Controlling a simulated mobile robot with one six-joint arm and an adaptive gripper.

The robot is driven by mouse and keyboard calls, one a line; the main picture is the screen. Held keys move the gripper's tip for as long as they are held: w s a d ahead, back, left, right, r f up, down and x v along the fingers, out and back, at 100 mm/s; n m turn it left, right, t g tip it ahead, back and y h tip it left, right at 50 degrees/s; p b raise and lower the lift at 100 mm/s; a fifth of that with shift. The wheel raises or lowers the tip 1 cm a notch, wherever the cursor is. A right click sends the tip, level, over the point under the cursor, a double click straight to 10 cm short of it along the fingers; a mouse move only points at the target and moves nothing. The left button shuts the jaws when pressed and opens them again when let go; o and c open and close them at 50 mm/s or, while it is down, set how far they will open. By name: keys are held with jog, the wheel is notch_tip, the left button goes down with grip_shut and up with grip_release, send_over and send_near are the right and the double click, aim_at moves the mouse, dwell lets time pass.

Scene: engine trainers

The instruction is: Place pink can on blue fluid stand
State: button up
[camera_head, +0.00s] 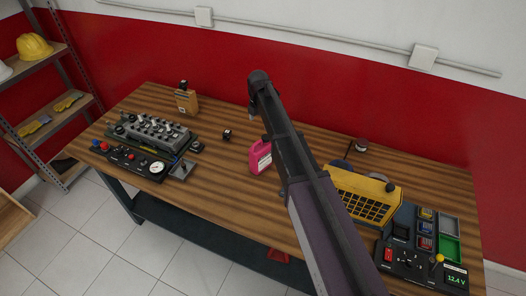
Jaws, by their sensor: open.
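The pink can (260,157), a jug with a pale label, stands upright on the wooden workbench near its middle, just left of my arm. My arm crosses in front of its right side. A blue-grey rounded shape (341,165) shows behind the yellow unit, right of my arm; it may be the blue fluid stand, but it is partly hidden and I cannot tell. My arm rises from the bottom right to a joint above the bench. My gripper is not visible; my arm may be hiding it.
The workbench (222,170) holds an engine block trainer (150,130) at left and a small brown box (187,102) behind it. A small black item (227,135) stands left of the can. The yellow unit (362,194) and a dark electrical panel (422,250) are at right.

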aim_at(261, 143)
jog(key=shift+d, duration=0.15)
jog(key=shift+f, duration=0.1)
jog(key=shift+w+f, duration=0.1)
jog(key=shift+f, duration=0.05)
notch_tip(261, 143, down, 8)
jog(key=b, duration=0.8)
jog(key=shift+f+b, duration=0.1)
jog(key=shift+b, duration=0.25)
jog(key=shift+f, duration=0.1)
notch_tip(261, 143, down, 5)
jog(key=b, duration=0.5)
jog(key=shift+d, duration=0.1)
dwell(0.7)
jog(key=c, duration=1.1)
